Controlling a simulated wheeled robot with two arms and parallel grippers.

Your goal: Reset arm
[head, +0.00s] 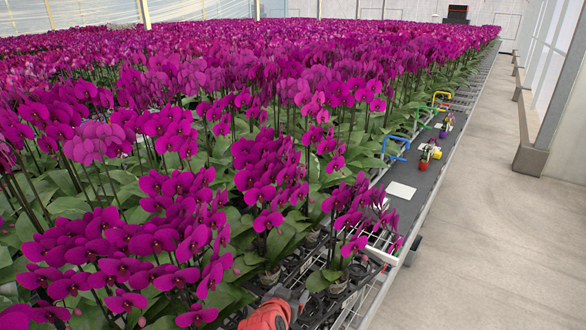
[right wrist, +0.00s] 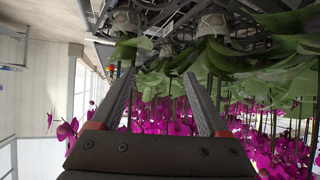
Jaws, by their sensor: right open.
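My right gripper (head: 288,295) is at the bottom edge of the head view, low among the orchids by the bench edge; a red part of my arm shows behind it. In the right wrist view its two fingers (right wrist: 160,76) stand apart, and nothing is clamped between them. Orchid leaves (right wrist: 219,62) and stems show close beyond the fingers; I cannot tell whether they touch. My left gripper is not in view. A potted orchid (head: 331,276) stands just right of my right gripper in the head view.
Dense magenta orchids (head: 165,245) fill the left. A white bar (head: 381,256) lies nearer. The concrete aisle (head: 480,200) is clear.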

